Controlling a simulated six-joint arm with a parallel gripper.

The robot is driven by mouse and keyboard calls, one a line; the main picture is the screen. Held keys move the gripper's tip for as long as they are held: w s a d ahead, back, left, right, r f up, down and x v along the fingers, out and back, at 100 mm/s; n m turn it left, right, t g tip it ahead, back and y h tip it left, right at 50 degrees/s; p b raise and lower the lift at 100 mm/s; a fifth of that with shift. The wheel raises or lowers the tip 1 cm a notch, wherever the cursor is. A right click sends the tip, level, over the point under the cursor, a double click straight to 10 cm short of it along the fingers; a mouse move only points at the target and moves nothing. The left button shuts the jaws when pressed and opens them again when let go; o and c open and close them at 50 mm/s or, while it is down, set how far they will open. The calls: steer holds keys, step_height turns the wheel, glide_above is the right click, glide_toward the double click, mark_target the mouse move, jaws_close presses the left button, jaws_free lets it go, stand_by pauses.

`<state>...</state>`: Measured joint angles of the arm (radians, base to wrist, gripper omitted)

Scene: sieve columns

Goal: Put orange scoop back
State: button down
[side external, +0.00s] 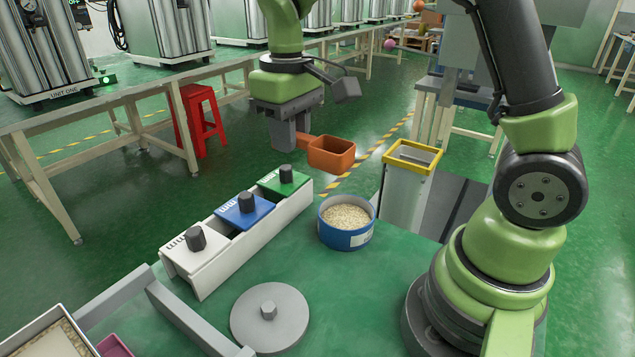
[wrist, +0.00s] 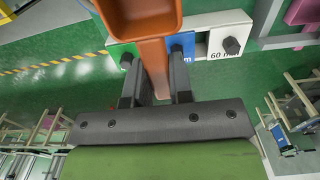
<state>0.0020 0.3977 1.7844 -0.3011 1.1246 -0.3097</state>
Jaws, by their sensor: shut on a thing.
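The orange scoop (side external: 331,153) is in the air above the far end of the work table in the side external view. My gripper (side external: 294,142) is shut on its handle. The scoop's bowl stands out to the right of the jaws, and its inside looks empty in the side external view. In the wrist view the scoop (wrist: 152,60) runs up from between the two fingers of my gripper (wrist: 155,90), with the bowl at the top edge. No holder for the scoop can be told for certain.
A white rack (side external: 245,243) holds white, blue and green knobbed blocks. A blue tub (side external: 335,238) of pale grains stands beside it. A grey knobbed disc (side external: 270,318) lies in front. A yellow-rimmed bin (side external: 407,190) stands behind the tub. A grey frame (side external: 180,318) is at lower left.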

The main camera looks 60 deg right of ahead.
glide_toward(313, 270)
step_height(313, 270, down, 2)
steer(key=shift+f, duration=2.35)
steer(key=shift+f, duration=0.1)
steer(key=c, duration=1)
jaws_free()
